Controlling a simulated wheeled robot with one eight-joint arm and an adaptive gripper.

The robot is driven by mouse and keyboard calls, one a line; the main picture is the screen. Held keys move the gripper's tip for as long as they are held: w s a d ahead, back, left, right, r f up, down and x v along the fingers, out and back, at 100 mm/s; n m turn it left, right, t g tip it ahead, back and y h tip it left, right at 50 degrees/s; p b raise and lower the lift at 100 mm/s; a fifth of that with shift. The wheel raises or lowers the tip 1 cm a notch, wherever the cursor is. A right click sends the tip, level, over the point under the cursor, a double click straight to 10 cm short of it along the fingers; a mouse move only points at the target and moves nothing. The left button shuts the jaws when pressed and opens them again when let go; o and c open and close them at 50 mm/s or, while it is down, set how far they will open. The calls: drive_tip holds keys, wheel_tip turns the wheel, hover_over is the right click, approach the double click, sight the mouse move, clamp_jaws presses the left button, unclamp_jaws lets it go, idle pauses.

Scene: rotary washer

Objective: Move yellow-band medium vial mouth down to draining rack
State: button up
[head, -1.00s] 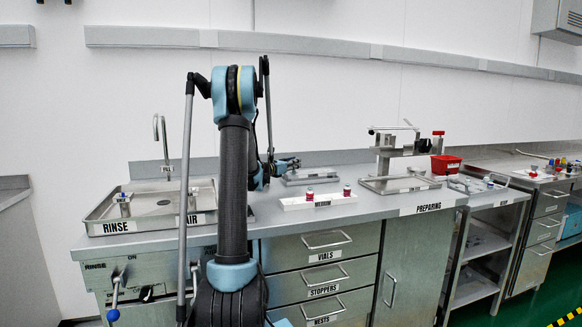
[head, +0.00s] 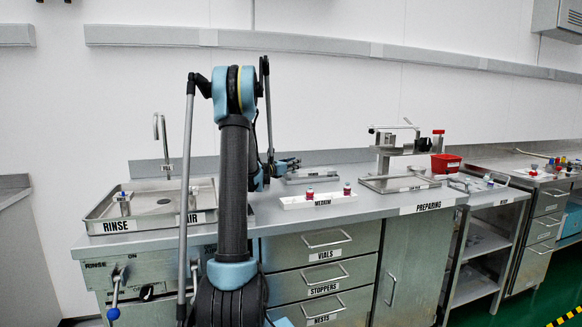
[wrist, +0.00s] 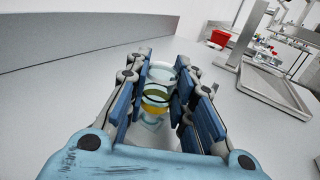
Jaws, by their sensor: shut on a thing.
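The clear vial with a yellow band (wrist: 155,103) is between the fingers of my gripper (wrist: 168,95) in the wrist view. The fingers are shut on its sides. I cannot tell for certain which end is its mouth. In the head view my gripper (head: 290,163) is small, low over the rear of the counter, and the vial cannot be made out there. A low grey rack-like plate (head: 311,175) with a label too small to read lies just right of my gripper. I cannot tell for certain that it is the draining rack.
A metal stand (head: 383,184) and a red bin (head: 446,164) are at right. The back wall runs close behind my gripper.

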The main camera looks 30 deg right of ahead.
drive_tip(key=shift+f, duration=0.4)
idle(0.3)
drive_tip(key=o, duration=0.9)
drive_tip(key=shift+o, duration=0.3)
drive_tip(key=shift+o, duration=1.3)
drive_tip(key=shift+s+a, duration=0.1)
drive_tip(key=shift+a, duration=0.05)
drive_tip(key=shift+v, duration=3.35)
